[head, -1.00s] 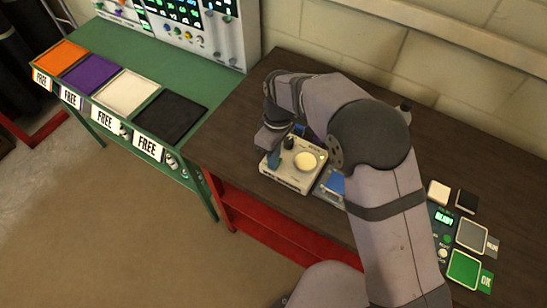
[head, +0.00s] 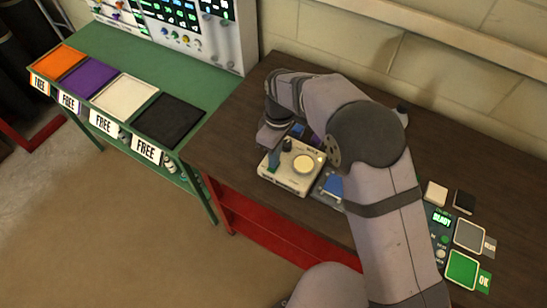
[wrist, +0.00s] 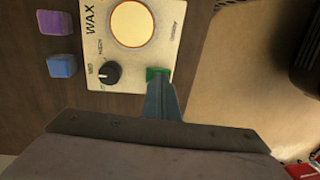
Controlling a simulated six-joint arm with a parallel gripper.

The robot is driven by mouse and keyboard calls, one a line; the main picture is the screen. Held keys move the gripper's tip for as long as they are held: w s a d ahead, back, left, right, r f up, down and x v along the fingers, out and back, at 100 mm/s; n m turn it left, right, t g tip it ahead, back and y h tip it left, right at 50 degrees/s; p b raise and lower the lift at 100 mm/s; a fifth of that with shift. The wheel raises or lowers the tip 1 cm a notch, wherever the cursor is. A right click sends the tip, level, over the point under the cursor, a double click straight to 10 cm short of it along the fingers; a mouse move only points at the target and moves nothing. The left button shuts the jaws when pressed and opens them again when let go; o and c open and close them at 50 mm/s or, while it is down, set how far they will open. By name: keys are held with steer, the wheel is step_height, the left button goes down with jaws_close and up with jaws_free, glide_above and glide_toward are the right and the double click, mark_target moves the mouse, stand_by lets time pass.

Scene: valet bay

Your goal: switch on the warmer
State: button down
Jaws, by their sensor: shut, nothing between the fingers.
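The warmer (head: 290,181) is a cream box on the dark bench, marked WAX in the wrist view (wrist: 170,40). Its round plate (wrist: 131,23) has a bright orange rim. A black knob (wrist: 109,73) sits beside the plate, and a small green switch (wrist: 157,72) is at the near edge. My gripper (wrist: 160,84) is shut and empty, its fingertips right at the green switch and covering part of it. I cannot tell whether they press it.
A purple block (wrist: 55,22) and a blue block (wrist: 62,65) lie close beside the warmer. A blue-topped device (head: 333,184) stands to its right. A green OK pad (head: 463,270) and a small display (head: 441,218) are at right.

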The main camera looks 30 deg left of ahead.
steer(key=r+p, duration=0.2)
steer(key=r, duration=0.1)
steer(key=r+p, duration=0.1)
steer(key=shift+s+r, duration=0.25)
steer(key=shift+r, duration=0.05)
steer(key=shift+a+r+b, duration=0.1)
steer(key=shift+r+b, duration=0.2)
steer(key=shift+b, duration=0.35)
step_height(320, 180, up, 9)
steer(key=b, duration=0.3)
glide_above(271, 169)
steer(key=shift+f, duration=0.15)
